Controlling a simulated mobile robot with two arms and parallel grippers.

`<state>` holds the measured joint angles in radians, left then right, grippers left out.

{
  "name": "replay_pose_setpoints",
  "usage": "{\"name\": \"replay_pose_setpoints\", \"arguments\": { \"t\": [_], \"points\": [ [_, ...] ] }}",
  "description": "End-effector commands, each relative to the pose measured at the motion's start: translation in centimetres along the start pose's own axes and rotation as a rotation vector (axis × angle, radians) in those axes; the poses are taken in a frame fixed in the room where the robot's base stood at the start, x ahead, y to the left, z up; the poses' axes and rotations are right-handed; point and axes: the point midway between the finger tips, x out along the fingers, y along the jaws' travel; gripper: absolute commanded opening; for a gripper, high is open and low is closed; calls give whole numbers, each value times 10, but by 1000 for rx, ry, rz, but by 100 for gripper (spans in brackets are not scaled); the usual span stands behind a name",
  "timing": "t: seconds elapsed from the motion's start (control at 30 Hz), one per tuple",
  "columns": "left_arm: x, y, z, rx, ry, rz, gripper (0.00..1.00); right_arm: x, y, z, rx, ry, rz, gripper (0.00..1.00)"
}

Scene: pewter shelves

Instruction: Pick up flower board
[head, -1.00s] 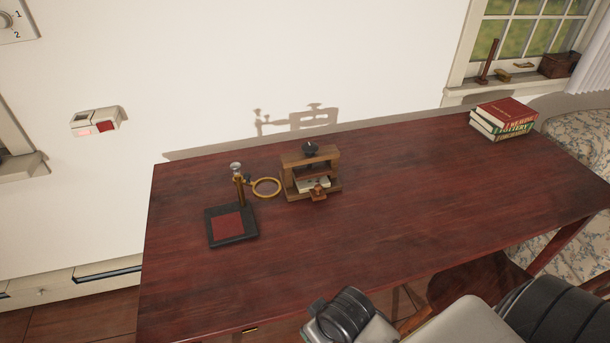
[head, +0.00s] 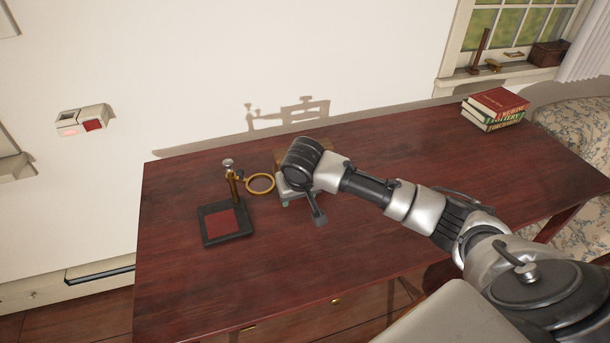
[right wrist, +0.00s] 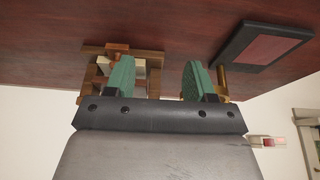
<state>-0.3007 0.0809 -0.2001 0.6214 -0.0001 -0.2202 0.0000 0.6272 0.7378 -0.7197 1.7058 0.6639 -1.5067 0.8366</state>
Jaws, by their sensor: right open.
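A small wooden press-like frame (right wrist: 93,72) stands on the desk, with a pale flat piece (right wrist: 128,64) inside it. That piece may be the flower board; I cannot tell for sure. In the head view my right arm hides most of the frame, leaving only a strip of wood (head: 287,160). My right gripper (right wrist: 158,78) is open and empty, with green finger pads apart. It is close in front of the frame; in the right wrist view one finger overlaps the frame and the other lies to its right. My left gripper is not in view.
Stacked books (head: 495,108) lie at the far right of the dark red desk (head: 190,280). The desk's front left is clear.

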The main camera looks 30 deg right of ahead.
Motion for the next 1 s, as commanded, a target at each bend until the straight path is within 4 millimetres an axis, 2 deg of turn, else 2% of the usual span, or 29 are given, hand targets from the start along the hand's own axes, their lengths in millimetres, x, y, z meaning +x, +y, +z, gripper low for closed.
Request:
{"name": "replay_pose_setpoints", "arguments": {
  "t": [0.03, 0.1, 0.23, 0.33, 0.6, 0.83, 1.0],
  "points": [
    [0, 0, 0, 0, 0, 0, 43, -10, 19, -24, 64, 17, 32, 54],
    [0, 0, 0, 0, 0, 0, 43, -18, 37, -44, 140, 24, 56, 54],
    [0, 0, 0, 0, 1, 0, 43, -28, 56, -64, 227, 33, 77, 54],
    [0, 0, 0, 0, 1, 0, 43, -22, 62, -68, 247, 32, 83, 54],
    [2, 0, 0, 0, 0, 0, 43, 18, 64, -68, 246, 32, 81, 54],
    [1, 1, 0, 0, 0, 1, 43, 36, 66, -66, 244, 32, 82, 54],
    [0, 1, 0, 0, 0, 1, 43, 62, 69, -62, 244, 33, 81, 54]
  ]
}}
